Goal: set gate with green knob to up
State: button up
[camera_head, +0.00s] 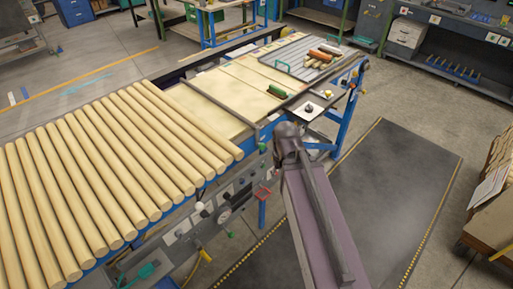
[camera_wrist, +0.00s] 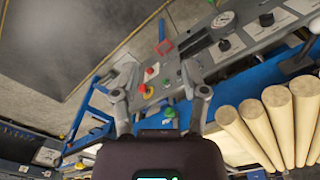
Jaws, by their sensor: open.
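A dark bar (camera_head: 220,106), which may be the gate, lies across the pale bed of the line, beyond the row of turned poles. A small green knob (camera_head: 263,147) shows at the line's near edge, close to the end of this bar. In the wrist view a green knob (camera_wrist: 170,112) shows between and just past my fingers; I cannot tell whether it is the same one. My gripper (camera_wrist: 160,95) is open and empty, with its fingers apart over the line's side. In the head view my arm hides most of the gripper.
Wooden poles (camera_head: 105,165) cover the line's left part. A control panel with a gauge (camera_wrist: 222,20), a red knob (camera_wrist: 149,70) and a red handle (camera_wrist: 165,47) lines the side. A grey tray (camera_head: 310,52) holds short pieces. A dark floor mat (camera_head: 400,170) is clear.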

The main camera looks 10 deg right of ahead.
jog(key=shift+a, duration=0.45)
jog(key=o, duration=0.3)
jog(key=shift+s, duration=0.1)
jog(key=shift+o, duration=0.2)
jog(key=w+a+f+n+t+y+b, duration=0.2)
jog(key=w+f+n+t+y+b, duration=0.25)
jog(key=w+f+y+b, duration=0.95)
jog(key=w+d+f+t+h+b, duration=0.1)
jog(key=w+d+t+h+b, duration=0.2)
jog(key=d+t+b, duration=0.7)
jog(key=w+b, duration=0.1)
jog(key=b, duration=0.8)
jog(key=shift+b, duration=0.4)
